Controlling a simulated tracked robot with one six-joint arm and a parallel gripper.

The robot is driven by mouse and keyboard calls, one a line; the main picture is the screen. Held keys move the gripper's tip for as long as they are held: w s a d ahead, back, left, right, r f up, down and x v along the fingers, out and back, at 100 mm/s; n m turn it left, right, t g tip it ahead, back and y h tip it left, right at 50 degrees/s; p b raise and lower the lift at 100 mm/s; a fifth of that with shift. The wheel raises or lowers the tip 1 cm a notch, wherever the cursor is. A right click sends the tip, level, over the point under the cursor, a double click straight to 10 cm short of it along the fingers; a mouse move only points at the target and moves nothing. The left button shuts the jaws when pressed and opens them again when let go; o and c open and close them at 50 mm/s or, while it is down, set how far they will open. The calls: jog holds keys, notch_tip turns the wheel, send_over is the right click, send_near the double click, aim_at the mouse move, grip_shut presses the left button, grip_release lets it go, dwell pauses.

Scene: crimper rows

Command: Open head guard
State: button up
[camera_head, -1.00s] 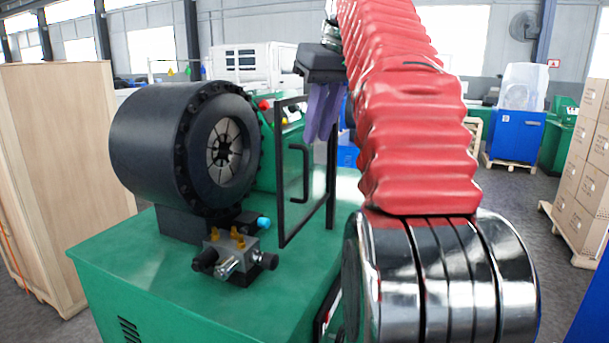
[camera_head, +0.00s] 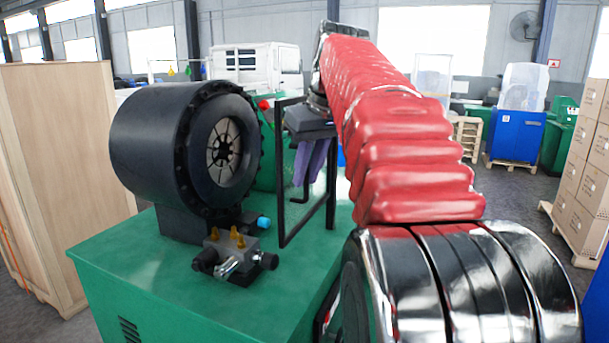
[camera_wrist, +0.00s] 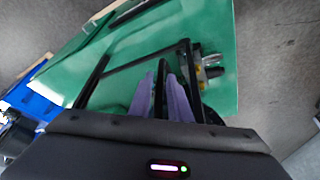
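The head guard (camera_head: 280,175) is an upright black frame with a clear panel, standing on the green machine right of the black crimper head (camera_head: 160,145). Its black handle (camera_head: 302,190) is partly covered by my fingers in the head view. My gripper (camera_head: 309,176) has purple fingers pointing down at the handle, seen through the guard's frame. In the wrist view, a dark bar lies between the two fingers (camera_wrist: 159,80), which are apart on either side of it. Contact with the bar cannot be told. The guard's frame also shows in the wrist view (camera_wrist: 140,60).
A valve block (camera_head: 232,250) with yellow fittings sits on the green machine top (camera_head: 150,265) in front of the head. A wooden crate (camera_head: 60,170) stands at left. Cardboard boxes (camera_head: 592,160) are stacked at right. Bare machine top lies before the guard.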

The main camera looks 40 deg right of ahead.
jog(key=shift+w+f, duration=0.15)
jog(key=shift+f, duration=0.2)
jog(key=shift+c, duration=0.2)
grip_shut()
jog(key=shift+a, duration=0.15)
